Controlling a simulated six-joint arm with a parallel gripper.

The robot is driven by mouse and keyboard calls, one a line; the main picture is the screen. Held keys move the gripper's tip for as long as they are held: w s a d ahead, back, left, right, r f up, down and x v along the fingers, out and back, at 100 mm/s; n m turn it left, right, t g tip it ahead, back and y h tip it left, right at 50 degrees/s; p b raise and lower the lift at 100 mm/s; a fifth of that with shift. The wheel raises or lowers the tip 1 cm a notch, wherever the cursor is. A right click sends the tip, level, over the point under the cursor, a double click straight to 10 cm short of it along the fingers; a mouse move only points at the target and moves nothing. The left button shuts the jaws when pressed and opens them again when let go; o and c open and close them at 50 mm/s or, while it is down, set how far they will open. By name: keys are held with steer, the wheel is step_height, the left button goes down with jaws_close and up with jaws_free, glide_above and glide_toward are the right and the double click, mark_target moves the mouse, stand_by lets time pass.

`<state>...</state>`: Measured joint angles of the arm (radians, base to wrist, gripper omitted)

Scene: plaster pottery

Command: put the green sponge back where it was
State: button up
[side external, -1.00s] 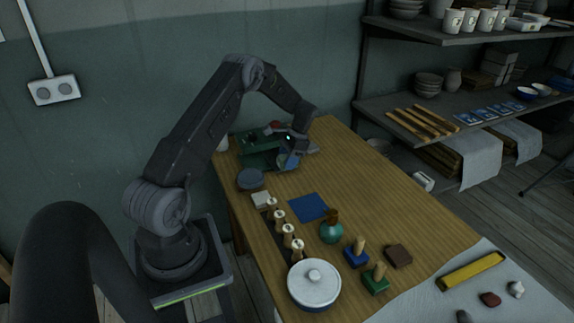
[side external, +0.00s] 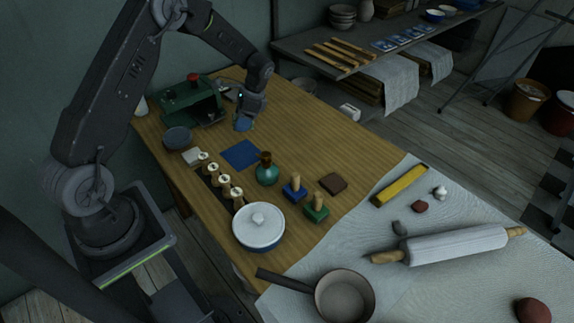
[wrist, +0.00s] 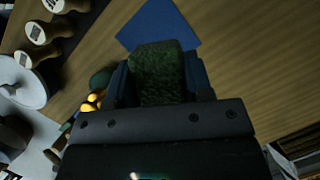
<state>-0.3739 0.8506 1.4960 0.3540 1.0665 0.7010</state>
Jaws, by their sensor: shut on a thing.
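My gripper (side external: 243,122) is above the wooden table, to the right of the green machine (side external: 190,102) and just behind a blue square (side external: 240,154) lying flat. In the wrist view the green sponge (wrist: 158,70), dark and rough, sits between the blue fingers, and my gripper is shut on it. The blue square shows beyond the sponge (wrist: 172,24) in that view. The sponge is hard to make out in the side view, and I cannot tell its exact height over the table.
A row of wooden-handled stamps (side external: 224,182), a teal vase (side external: 267,174), a blue block with a handle (side external: 294,190), a similar green block (side external: 317,211), a brown block (side external: 333,184) and a white lidded pot (side external: 258,224) stand nearer the camera. The table right of my gripper is clear.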

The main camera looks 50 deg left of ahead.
steer(key=d+m+y, duration=0.1)
steer(key=d+m, duration=0.2)
steer(key=d, duration=0.3)
glide_above(289, 169)
steer(key=shift+t, duration=0.3)
steer(key=f, duration=0.6)
steer(key=shift+w+d, duration=0.3)
steer(key=shift+w, duration=0.1)
steer(key=shift+d+f, duration=0.15)
steer(key=shift+w+f, duration=0.1)
steer(key=shift+f, duration=1.8)
steer(key=shift+f, duration=0.15)
steer(key=o, duration=0.9)
